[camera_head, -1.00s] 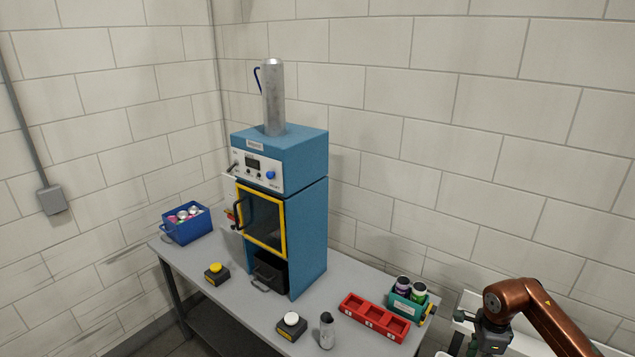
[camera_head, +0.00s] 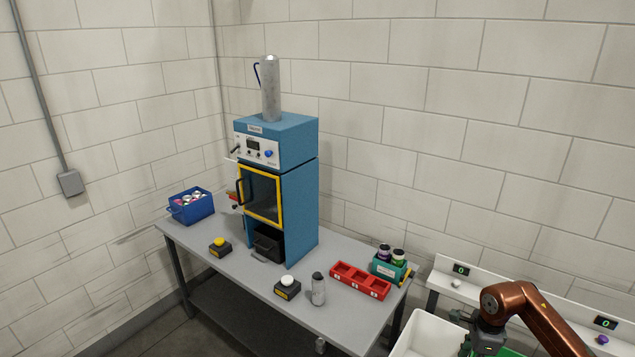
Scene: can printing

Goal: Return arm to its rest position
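My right arm, copper-coloured, comes in at the lower right. Its dark gripper (camera_head: 486,340) is at the bottom edge, right of the grey table (camera_head: 225,266) and above the area of a white bin. Its fingertips are cut off or too small to tell whether they are open. My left arm and gripper are not in view. A blue printing machine (camera_head: 300,207) with a yellow-framed door stands on the table. A silver can (camera_head: 318,290) stands upright near the table's front edge.
A blue crate (camera_head: 190,210) of cans sits at the table's far left. A yellow button box (camera_head: 220,247), a white button box (camera_head: 287,287), a red tray (camera_head: 360,281) and a teal holder (camera_head: 388,268) share the table. A white bin (camera_head: 428,334) and white shelf (camera_head: 530,307) are at right.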

